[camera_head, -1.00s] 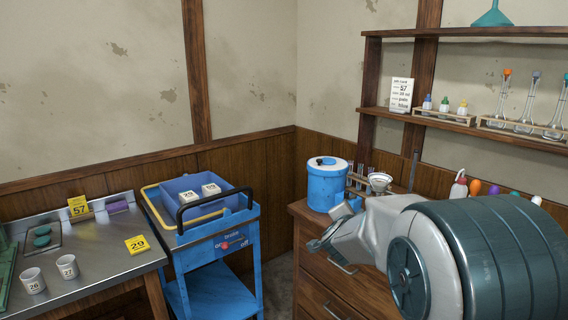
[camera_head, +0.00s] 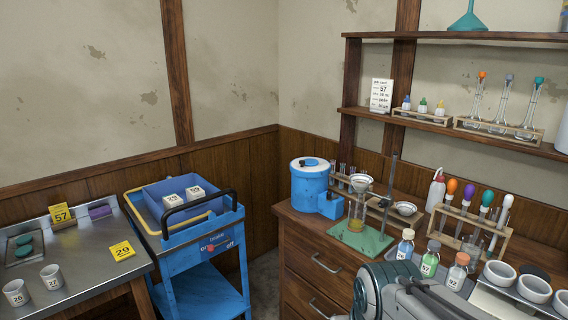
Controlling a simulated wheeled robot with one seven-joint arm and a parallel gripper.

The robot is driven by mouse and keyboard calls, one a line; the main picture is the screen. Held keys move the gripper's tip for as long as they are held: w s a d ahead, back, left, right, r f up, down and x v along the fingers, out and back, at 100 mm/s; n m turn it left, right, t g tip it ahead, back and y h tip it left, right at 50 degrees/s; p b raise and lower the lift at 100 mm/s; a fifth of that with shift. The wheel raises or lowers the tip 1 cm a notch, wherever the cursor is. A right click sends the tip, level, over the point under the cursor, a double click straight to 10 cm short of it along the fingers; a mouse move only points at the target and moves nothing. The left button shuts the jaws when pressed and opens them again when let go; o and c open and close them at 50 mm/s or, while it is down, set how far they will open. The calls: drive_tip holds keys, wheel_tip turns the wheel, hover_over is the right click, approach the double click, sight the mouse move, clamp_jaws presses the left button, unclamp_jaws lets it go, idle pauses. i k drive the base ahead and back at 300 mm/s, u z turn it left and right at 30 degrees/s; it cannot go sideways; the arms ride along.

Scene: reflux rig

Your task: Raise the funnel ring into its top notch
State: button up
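A stand with a green base (camera_head: 347,236) and a thin upright grey rod (camera_head: 391,180) is on the wooden cabinet. A pale funnel (camera_head: 361,182) is held left of the rod, well below its top. The ring around the funnel and the rod's notches are too small to make out. A glass vessel with yellowish contents (camera_head: 356,215) is under the funnel. My arm shows at the bottom right, in front of and below the stand and apart from it. My gripper's fingers cannot be made out in this view.
A blue canister (camera_head: 310,186) is left of the stand. A small round dish (camera_head: 405,209) is to its right. Several labelled bottles (camera_head: 430,260), a rack of coloured droppers (camera_head: 470,220) and white bowls (camera_head: 533,288) crowd the right. A shelf (camera_head: 490,135) is above.

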sight(390, 200)
drive_tip(key=z, duration=0.3)
drive_tip(key=i, duration=1)
drive_tip(key=u, duration=0.55)
